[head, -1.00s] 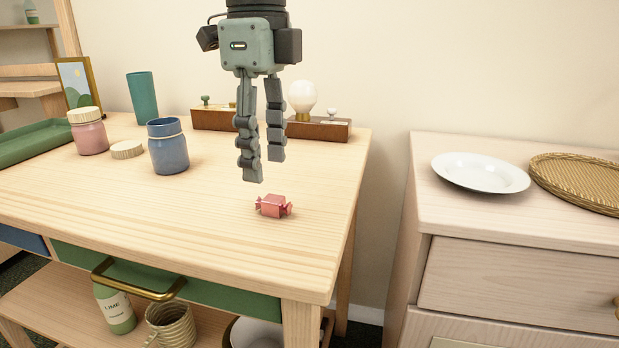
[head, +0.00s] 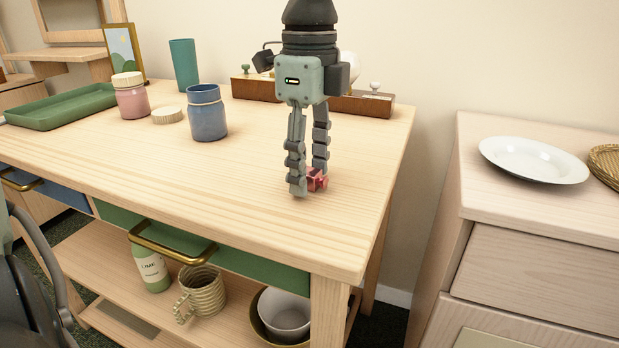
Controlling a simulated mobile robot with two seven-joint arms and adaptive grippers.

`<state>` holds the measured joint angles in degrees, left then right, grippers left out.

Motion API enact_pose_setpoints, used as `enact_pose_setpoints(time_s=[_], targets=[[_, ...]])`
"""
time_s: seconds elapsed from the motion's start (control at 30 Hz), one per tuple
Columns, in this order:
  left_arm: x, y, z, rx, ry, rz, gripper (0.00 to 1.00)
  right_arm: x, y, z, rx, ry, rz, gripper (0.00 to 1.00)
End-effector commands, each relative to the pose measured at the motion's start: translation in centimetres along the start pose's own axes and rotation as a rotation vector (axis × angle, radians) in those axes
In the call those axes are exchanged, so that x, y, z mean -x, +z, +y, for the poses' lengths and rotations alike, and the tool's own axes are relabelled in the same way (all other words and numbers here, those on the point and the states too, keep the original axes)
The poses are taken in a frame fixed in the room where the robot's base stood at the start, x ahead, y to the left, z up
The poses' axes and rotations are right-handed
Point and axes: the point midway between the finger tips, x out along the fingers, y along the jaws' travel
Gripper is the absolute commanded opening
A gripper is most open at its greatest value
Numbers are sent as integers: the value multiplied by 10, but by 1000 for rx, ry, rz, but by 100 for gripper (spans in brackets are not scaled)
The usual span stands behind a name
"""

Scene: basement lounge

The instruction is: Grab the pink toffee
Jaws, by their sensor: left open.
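The pink toffee (head: 317,181) lies on the wooden table (head: 250,205) near its right end. My left gripper (head: 308,183) points straight down at the toffee, its fingers open. One finger is in front of the toffee's left part and hides it; the other is just behind or above it. I cannot tell whether either finger touches the toffee. My right gripper is not in view.
A blue jar (head: 207,117), a wooden lid (head: 168,116), a pink jar (head: 131,98), a teal cup (head: 184,65) and a green tray (head: 62,108) stand to the left. A wooden box (head: 365,104) is behind the gripper. A cabinet with a white plate (head: 533,160) is at the right.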

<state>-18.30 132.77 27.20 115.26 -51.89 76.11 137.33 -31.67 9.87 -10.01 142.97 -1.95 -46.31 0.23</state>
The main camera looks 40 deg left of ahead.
Motion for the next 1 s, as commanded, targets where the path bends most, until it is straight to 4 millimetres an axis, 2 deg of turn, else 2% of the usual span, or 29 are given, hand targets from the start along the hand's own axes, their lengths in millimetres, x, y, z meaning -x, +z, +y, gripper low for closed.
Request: enact_pose_setpoints(time_s=[0.07, 0.4, 0.77, 0.93, 1.0], targets=[[0, 0, 0, 0, 0, 0, 45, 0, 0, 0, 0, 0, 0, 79], [0, 0, 0, 0, 0, 0, 5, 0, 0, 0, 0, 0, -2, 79], [6, 0, 0, 0, -1, -1, 5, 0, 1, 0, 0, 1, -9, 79], [27, 0, -1, 1, -4, 0, 5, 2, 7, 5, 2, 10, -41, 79], [41, 0, -1, 1, -6, -1, 5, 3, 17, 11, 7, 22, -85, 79]])
